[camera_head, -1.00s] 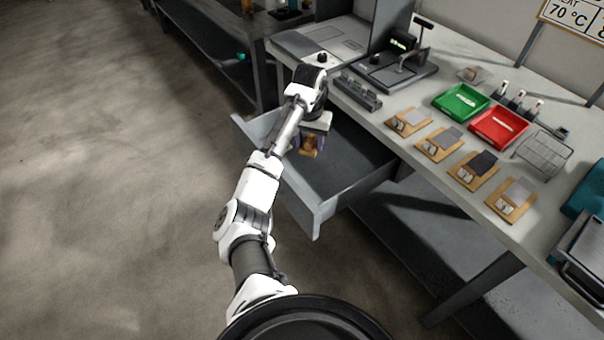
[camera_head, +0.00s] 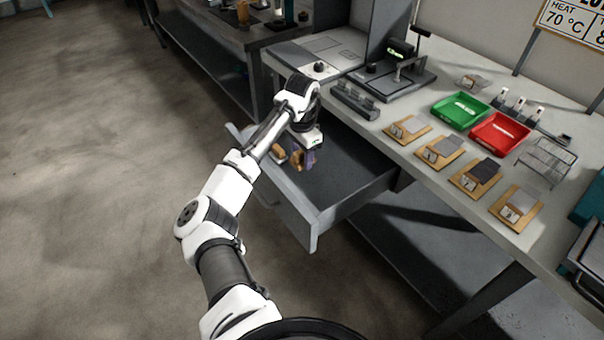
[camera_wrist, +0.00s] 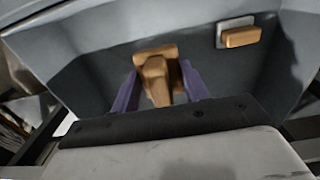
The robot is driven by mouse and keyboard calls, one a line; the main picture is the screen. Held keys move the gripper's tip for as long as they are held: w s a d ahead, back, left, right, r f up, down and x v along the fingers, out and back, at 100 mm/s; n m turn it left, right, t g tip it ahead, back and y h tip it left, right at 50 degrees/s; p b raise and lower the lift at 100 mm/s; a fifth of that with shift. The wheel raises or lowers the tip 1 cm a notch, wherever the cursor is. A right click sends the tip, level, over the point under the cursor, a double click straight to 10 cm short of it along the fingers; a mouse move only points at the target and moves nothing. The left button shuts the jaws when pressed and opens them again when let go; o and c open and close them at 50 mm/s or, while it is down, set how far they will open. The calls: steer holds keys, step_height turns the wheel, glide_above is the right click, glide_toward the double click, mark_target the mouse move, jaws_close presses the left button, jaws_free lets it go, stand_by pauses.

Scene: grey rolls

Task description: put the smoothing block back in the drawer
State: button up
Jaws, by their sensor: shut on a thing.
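The smoothing block (camera_head: 298,160), a wooden piece with a raised grip, is between the purple fingers of my gripper (camera_head: 304,158). In the wrist view the block (camera_wrist: 156,78) is upright, and the fingers of my gripper (camera_wrist: 160,88) close on its grip from both sides. The grey drawer (camera_head: 345,196) is pulled out under the bench, and my gripper is over its left part. I cannot tell whether the block touches the drawer floor.
Another wooden piece on a pale base (camera_wrist: 238,34) lies in the drawer, apart from the held block. The right part of the drawer is bare. On the bench are a green tray (camera_head: 460,110), a red tray (camera_head: 499,132) and several wooden boards (camera_head: 439,150).

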mark_target(302, 182)
step_height(302, 182, down, 8)
steer(key=shift+f+p, duration=0.2)
steer(key=shift+p, duration=0.15)
steer(key=shift+f, duration=0.15)
steer(key=o, duration=1)
steer(key=shift+c, duration=0.2)
step_height(302, 182, up, 12)
steer(key=shift+r+b, duration=0.2)
steer(key=shift+b, duration=0.45)
